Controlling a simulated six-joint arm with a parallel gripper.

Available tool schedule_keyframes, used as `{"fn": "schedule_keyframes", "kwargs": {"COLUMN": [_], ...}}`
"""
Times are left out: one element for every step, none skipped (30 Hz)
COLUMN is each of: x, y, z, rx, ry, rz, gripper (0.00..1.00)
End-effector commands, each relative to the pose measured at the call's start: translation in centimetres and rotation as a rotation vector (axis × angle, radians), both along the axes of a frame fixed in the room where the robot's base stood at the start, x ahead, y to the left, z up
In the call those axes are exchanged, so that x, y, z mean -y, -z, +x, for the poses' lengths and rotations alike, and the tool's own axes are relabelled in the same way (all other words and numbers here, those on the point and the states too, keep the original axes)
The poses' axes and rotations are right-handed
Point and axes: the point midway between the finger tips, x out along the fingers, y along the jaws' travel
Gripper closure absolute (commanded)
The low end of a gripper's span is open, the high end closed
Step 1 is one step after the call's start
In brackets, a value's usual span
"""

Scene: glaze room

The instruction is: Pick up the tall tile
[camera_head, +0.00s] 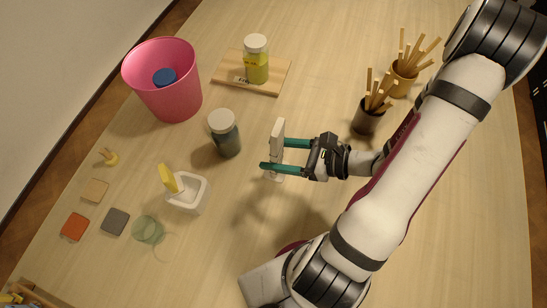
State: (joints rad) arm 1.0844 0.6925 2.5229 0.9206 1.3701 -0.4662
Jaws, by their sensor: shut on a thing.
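The tall tile (278,134) is a narrow white upright piece near the middle of the table. My gripper (274,155) comes from the right, with its two teal fingers around the tile. The fingers are shut on it, one towards the back and one towards the front. The fingers hide part of the tile's lower half. I cannot tell whether the tile's foot touches the table.
Left of the tile stand a dark jar (225,140) with a white lid and a white holder (190,196) with a yellow piece. A pink bucket (172,98), a board (272,84) with a yellow jar (256,65), and two stick cups (367,122) stand farther back. Small flat tiles (75,227) lie at left.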

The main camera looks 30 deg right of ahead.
Motion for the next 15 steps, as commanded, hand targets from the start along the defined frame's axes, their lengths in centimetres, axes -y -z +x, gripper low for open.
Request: {"fn": "schedule_keyframes", "kwargs": {"x": [1.1,1.6,2.3,2.8,3.3,4.0,4.6,5.1,5.8,6.2,6.6,7.1,7.4,7.7,7.9], "y": [-0.6,-0.9,-1.5,-1.9,-2.3,-2.9,-3.3,-3.7,-4.2,-4.6,-5.0,-5.4,-5.6,-5.8,-6.0], "z": [-0.7,-1.2,-1.7,-2.2,-2.7,-3.3,-3.7,-4.2,-4.8,-5.2,-5.6,-6.0,-6.3,-6.5,-6.8], "rx": [0.002,0.000,0.002,0.001,0.000,0.001,0.001,-0.002,0.000,0.000,-0.002,-0.001,-0.001,-0.001,-0.001], "ry": [0.009,0.010,0.011,0.010,0.010,0.010,0.010,0.011,0.009,0.009,0.009,0.007,0.007,0.007,0.005], "rz": [-0.006,-0.007,-0.005,-0.006,-0.007,-0.006,-0.006,-0.007,-0.006,-0.006,-0.005,-0.005,-0.003,-0.002,-0.003], "gripper": [1.00,1.00,1.00,1.00,1.00,1.00,1.00,1.00,1.00,1.00,1.00,1.00,1.00,1.00,1.00]}}
